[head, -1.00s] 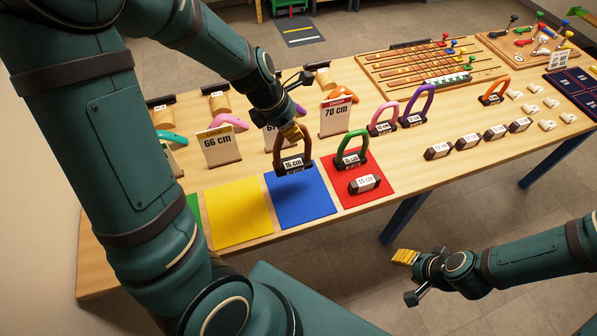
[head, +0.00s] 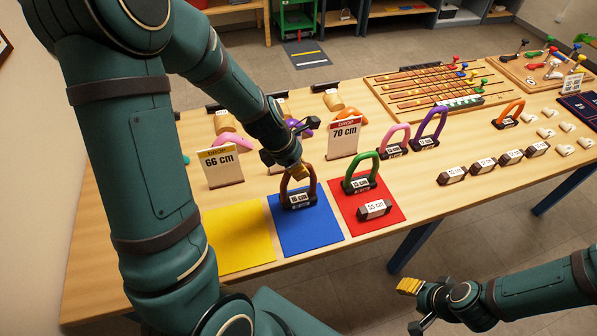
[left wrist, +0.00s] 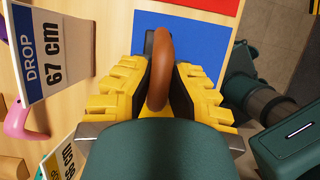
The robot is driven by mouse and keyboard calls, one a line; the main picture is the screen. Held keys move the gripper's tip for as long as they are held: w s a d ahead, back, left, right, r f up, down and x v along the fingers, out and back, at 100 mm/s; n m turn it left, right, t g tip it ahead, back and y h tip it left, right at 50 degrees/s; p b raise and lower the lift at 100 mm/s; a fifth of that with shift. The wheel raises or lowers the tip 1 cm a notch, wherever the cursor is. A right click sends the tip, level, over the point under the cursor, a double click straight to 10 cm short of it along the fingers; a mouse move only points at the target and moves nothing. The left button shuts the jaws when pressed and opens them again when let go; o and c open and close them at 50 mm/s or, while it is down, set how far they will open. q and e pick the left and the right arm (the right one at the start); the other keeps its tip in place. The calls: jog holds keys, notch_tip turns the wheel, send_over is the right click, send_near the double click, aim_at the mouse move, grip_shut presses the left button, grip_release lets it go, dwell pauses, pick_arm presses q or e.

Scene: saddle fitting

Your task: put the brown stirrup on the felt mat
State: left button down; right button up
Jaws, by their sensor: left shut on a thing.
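The brown stirrup (head: 312,187) is a brown arch on a dark base with a white label. My left gripper (head: 299,171) is shut on the top of its arch. The stirrup is upright over the far part of the blue mat (head: 307,235); I cannot tell whether its base touches the mat. In the left wrist view the brown arch (left wrist: 160,62) sits between my yellow finger pads, with the blue mat (left wrist: 203,50) beyond. My right gripper (head: 409,286) is off the table's front side, away from the stirrup; its jaw opening is unclear.
A red mat (head: 385,222) to the right holds a green stirrup (head: 361,168) and a labelled block (head: 374,209). A yellow mat (head: 238,240) lies to the left. Drop signs of 66 cm (head: 221,166) and 70 cm (head: 344,138) stand behind. Pink and purple stirrups stand further right.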

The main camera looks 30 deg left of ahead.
pick_arm(q)
jog(key=shift+f, duration=0.5)
jog(key=shift+w, duration=0.1)
jog(key=shift+r, duration=0.15)
pick_arm(e)
jog(key=shift+f, duration=0.2)
pick_arm(q)
jog(key=c, duration=1.1)
grip_release()
jog(key=shift+f, duration=0.2)
pick_arm(e)
jog(key=shift+f, duration=0.15)
pick_arm(q)
jog(key=shift+r, duration=0.1)
